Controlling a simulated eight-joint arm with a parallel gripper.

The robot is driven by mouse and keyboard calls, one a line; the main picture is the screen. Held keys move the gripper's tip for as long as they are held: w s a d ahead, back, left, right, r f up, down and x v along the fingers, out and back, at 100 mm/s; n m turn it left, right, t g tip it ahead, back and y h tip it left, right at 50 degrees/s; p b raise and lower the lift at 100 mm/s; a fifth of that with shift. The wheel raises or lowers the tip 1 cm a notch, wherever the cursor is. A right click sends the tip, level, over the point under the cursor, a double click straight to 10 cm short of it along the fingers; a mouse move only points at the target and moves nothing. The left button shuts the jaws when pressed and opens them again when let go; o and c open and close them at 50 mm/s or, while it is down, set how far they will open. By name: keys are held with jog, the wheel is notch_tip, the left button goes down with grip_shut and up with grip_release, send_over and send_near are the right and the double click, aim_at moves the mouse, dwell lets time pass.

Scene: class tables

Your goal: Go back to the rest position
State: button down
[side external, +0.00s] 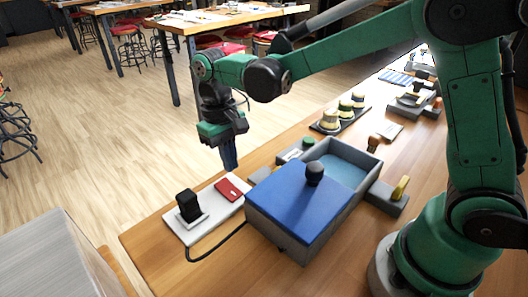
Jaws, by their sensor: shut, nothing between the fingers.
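My gripper (230,155) hangs at the end of my green arm, pointing down, in the side external view. Its dark fingers are together and hold nothing. It is above and behind the white board (208,215) at the table's left part. A grey box (279,238) with a blue sliding lid (292,200) and a black knob (314,173) stands to the right of the gripper. The lid covers the near part of the box, and the light blue inside (343,168) shows at the far part.
Blocks on a dark tray (335,126) and other items line the table farther back. The wooden table's front left corner (150,255) is bare.

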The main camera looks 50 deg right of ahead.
jog(key=shift+r, duration=0.35)
jog(key=s+d+r+t, duration=0.1)
jog(key=s+d+t, duration=0.1)
jog(key=s+d+r+t, duration=0.2)
jog(key=s+t, duration=0.1)
jog(key=s+d+r+t, duration=0.2)
jog(key=shift+s+d+t, duration=0.2)
jog(key=shift+d+t, duration=0.1)
jog(key=shift+d, duration=0.1)
jog(key=shift+s+d+f+t, duration=0.15)
jog(key=shift+s+d+t, duration=0.25)
jog(key=shift+t, duration=0.2)
